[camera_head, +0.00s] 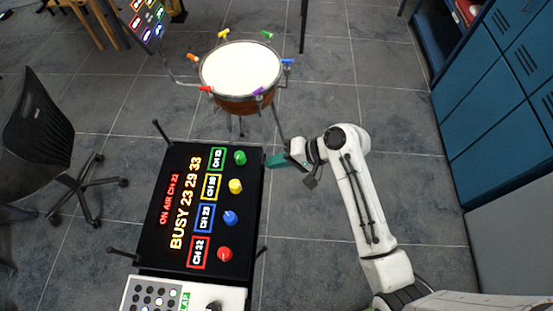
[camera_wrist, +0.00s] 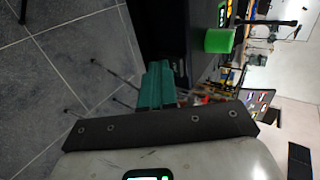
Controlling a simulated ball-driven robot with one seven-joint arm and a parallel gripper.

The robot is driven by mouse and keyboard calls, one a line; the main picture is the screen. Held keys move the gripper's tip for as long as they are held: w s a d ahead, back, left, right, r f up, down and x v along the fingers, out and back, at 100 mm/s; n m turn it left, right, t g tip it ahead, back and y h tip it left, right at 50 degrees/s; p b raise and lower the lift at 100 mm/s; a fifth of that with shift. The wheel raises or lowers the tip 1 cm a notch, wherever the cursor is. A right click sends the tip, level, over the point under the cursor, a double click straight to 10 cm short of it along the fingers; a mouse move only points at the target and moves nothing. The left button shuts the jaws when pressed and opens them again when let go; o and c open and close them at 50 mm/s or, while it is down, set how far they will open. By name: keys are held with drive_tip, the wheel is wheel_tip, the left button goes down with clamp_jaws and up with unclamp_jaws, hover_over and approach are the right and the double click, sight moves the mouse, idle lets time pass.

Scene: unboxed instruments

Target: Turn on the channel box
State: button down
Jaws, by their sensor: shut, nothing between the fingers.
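The channel box (camera_head: 178,215) is a black panel with lit text reading "ON AIR CH 22" and "BUSY 23 29 33". Down its right side are a green knob (camera_head: 240,158), a yellow knob (camera_head: 235,186), a blue knob (camera_head: 231,217) and a red knob (camera_head: 225,254), each beside a framed channel label. My gripper (camera_head: 270,161) has teal fingers, shut and empty, by the box's upper right edge, to the right of the green knob. In the wrist view the shut fingers (camera_wrist: 158,84) point toward the dark box side, with the green knob (camera_wrist: 219,40) to their right.
A drum (camera_head: 241,68) with coloured clips on its rim stands beyond the box. A white unit (camera_head: 190,295) with small buttons and a dial adjoins the box's near end. A black chair (camera_head: 35,130) is at left, blue cabinets (camera_head: 490,85) at right. Floor between box and cabinets is mostly clear.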

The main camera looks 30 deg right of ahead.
drive_tip(key=shift+r, duration=0.15)
drive_tip(key=shift+r+p, duration=0.7)
drive_tip(key=shift+p, duration=0.3)
